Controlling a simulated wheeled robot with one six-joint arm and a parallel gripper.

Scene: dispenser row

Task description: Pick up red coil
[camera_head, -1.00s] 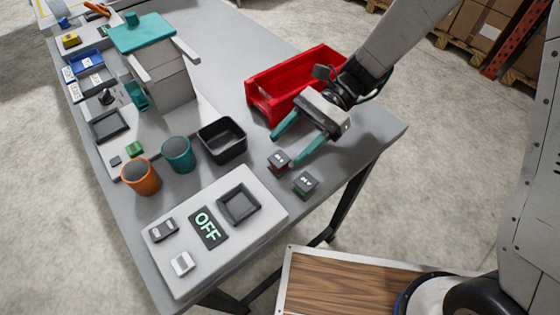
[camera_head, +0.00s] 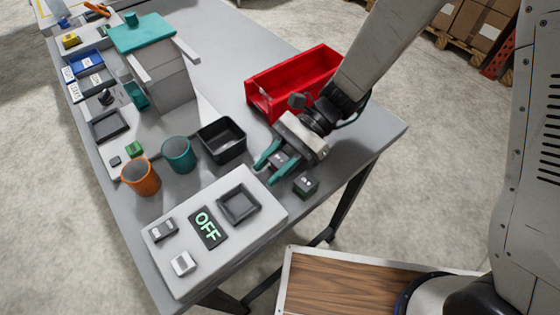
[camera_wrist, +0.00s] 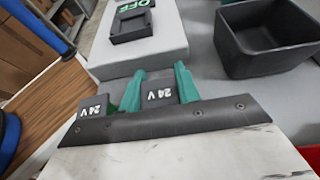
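The red coil (camera_head: 279,159) is a small dark block with light marks on top, near the table's front edge. My gripper (camera_head: 266,172) is around it, one teal finger on each side, closed in against its sides. In the wrist view the coil (camera_wrist: 160,92), marked "24 V", fills the gap between the fingertips (camera_wrist: 160,82); its red part is hidden there. A similar dark coil with a green part (camera_head: 306,185) stands just outside the fingers; it also shows in the wrist view (camera_wrist: 93,106). The held coil appears at table height.
A black bin (camera_head: 222,141) stands just left of my gripper, and a red crate (camera_head: 262,98) behind it. A grey panel (camera_head: 180,225) with an "OFF" display lies in front. Teal (camera_head: 179,154) and orange (camera_head: 141,177) cups stand further left.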

